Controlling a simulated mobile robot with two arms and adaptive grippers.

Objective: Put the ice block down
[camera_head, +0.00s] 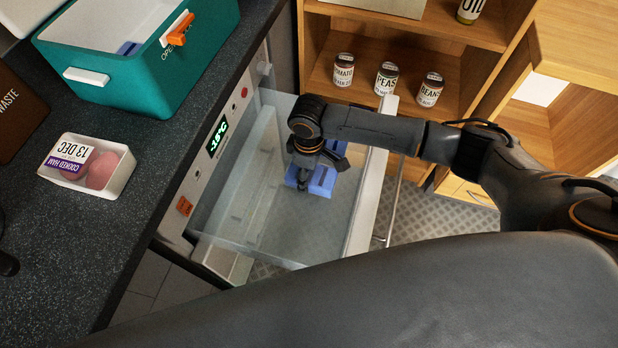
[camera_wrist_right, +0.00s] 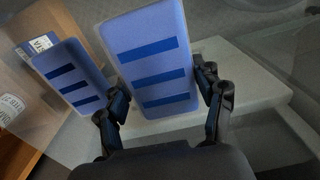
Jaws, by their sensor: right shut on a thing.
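My right gripper (camera_wrist_right: 163,96) is shut on a blue ice block (camera_wrist_right: 156,58) with dark blue bars, one finger on each side of it. A second, similar blue block (camera_wrist_right: 72,76) lies beside it, left in the wrist view. In the head view my right gripper (camera_head: 304,182) reaches down into the open, clear-walled freezer drawer (camera_head: 290,235). Blue shows around it there, partly hidden by the gripper. I cannot tell whether the held block touches the drawer floor. A dark piece at the head view's left edge may be my left gripper (camera_head: 7,264); its jaws are not readable.
A teal cool box (camera_head: 150,80) and a white tub of cooked ham (camera_head: 118,183) stand on the dark counter (camera_head: 75,250). Several tins, including peas (camera_head: 386,78), stand on the wooden shelf beyond the drawer. The drawer's near part is clear.

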